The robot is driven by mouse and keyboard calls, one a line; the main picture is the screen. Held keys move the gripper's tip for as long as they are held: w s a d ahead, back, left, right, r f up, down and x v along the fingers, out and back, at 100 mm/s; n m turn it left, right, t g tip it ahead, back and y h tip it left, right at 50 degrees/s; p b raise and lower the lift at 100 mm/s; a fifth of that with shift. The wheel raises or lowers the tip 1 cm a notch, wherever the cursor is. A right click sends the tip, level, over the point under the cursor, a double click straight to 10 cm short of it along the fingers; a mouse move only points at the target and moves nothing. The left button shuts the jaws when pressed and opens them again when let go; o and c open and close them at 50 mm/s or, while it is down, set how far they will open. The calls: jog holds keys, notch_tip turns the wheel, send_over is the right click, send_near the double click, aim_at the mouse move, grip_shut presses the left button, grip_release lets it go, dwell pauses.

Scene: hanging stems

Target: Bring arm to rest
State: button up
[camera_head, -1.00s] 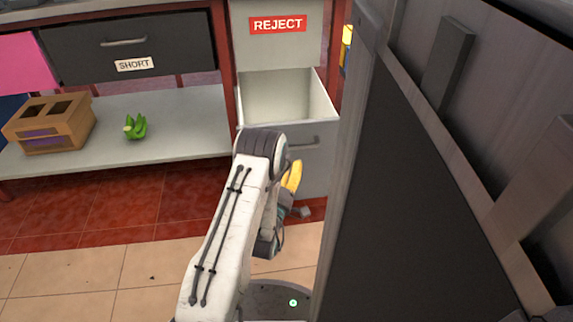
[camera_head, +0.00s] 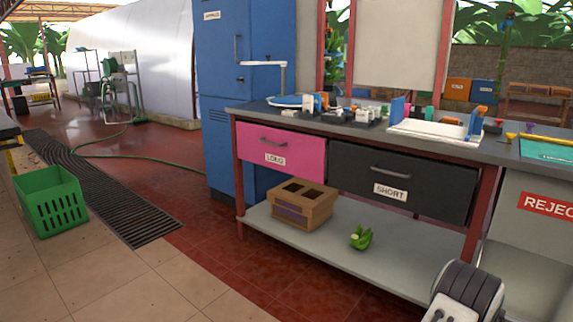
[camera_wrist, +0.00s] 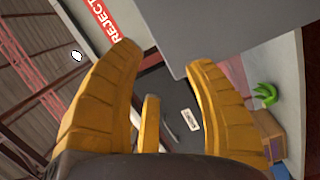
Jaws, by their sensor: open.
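My gripper (camera_wrist: 165,85) shows in the wrist view with its yellow fingers spread apart and nothing between them. Beyond the fingers are the black SHORT drawer front, a grey panel and part of the REJECT label (camera_wrist: 100,20). In the head view only a grey and white joint of my arm (camera_head: 465,292) shows at the lower right; the gripper is outside that view.
A workbench (camera_head: 352,262) carries a pink LONG drawer (camera_head: 280,147) and a black SHORT drawer (camera_head: 400,180), both shut. Its shelf holds a cardboard box (camera_head: 300,212) and green bananas (camera_head: 361,237). A blue cabinet (camera_head: 240,80) and green crate (camera_head: 50,205) stand left.

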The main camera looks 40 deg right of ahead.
jog(key=w+a+r+t+y+p, duration=0.1)
jog(key=w+r+t+y+p, duration=0.35)
jog(key=w+r, duration=0.95)
jog(key=w+a+r+n+t+y+p, duration=0.1)
jog(key=w+a+r+t+y+p, duration=0.1)
jog(key=w+a+r+p, duration=0.5)
jog(key=w+a+r+n+t+y+p, duration=0.1)
jog(key=w+a+r+t+p, duration=0.3)
jog(key=w, duration=0.6)
jog(key=w+a+r+g+y+p, duration=0.15)
jog(key=a+r+y+p, duration=0.4)
jog(key=a, duration=0.85)
jog(key=w+a+r+g+y+p, duration=0.15)
jog(key=a+r+p, duration=0.45)
jog(key=a+r, duration=0.6)
jog(key=s+a+r+g+y+p, duration=0.1)
jog(key=s+a+r+y+p, duration=0.1)
jog(key=s+a, duration=0.5)
jog(key=s+a+r+n+g+y+p, duration=0.1)
jog(key=s+a+r+g+p, duration=0.1)
jog(key=s+a+r+p, duration=0.3)
jog(key=s+a+p, duration=0.1)
jog(key=a, duration=0.3)
jog(key=shift+s+y+p, duration=0.3)
jog(key=shift+s+y, duration=0.05)
